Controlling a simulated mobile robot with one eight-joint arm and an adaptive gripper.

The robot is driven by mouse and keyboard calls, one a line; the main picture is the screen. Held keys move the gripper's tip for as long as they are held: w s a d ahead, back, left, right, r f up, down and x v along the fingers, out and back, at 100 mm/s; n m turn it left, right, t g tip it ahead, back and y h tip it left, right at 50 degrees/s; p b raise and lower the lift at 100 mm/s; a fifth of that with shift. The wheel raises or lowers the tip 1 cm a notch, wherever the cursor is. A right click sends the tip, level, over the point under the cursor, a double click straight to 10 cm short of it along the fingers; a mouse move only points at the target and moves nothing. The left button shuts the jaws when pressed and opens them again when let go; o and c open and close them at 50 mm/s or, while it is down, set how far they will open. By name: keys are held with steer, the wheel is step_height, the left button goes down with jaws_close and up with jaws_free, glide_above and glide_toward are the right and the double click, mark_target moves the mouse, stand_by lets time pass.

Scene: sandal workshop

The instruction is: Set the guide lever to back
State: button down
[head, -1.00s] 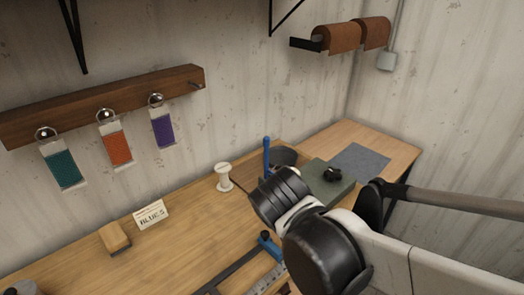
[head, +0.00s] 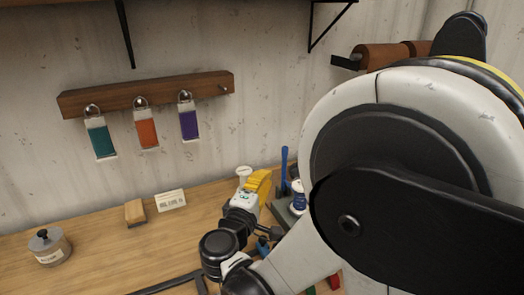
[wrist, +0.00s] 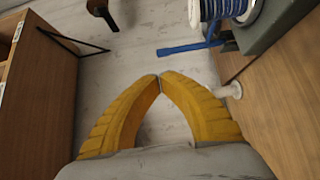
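The blue guide lever (head: 284,165) stands up from its machine at the back of the bench, partly hidden behind my arm in the head view. In the wrist view the blue lever (wrist: 190,47) lies across the picture beyond my fingertips, beside a blue and white thread spool (wrist: 225,10) on the dark machine body (wrist: 268,42). My gripper (wrist: 160,78) has yellow fingers whose tips meet, with nothing visible between them. In the head view my gripper (head: 261,182) is left of the lever, apart from it.
A white spool (head: 244,172) stands just behind my gripper; it also shows in the wrist view (wrist: 232,90). A label card (head: 171,200), a wooden block (head: 135,212) and a lidded pot (head: 50,247) are on the left bench. Coloured tags hang from a wall rack (head: 150,95).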

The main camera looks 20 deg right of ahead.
steer(key=b+x, duration=0.4)
steer(key=x, duration=1)
steer(key=shift+w, duration=0.15)
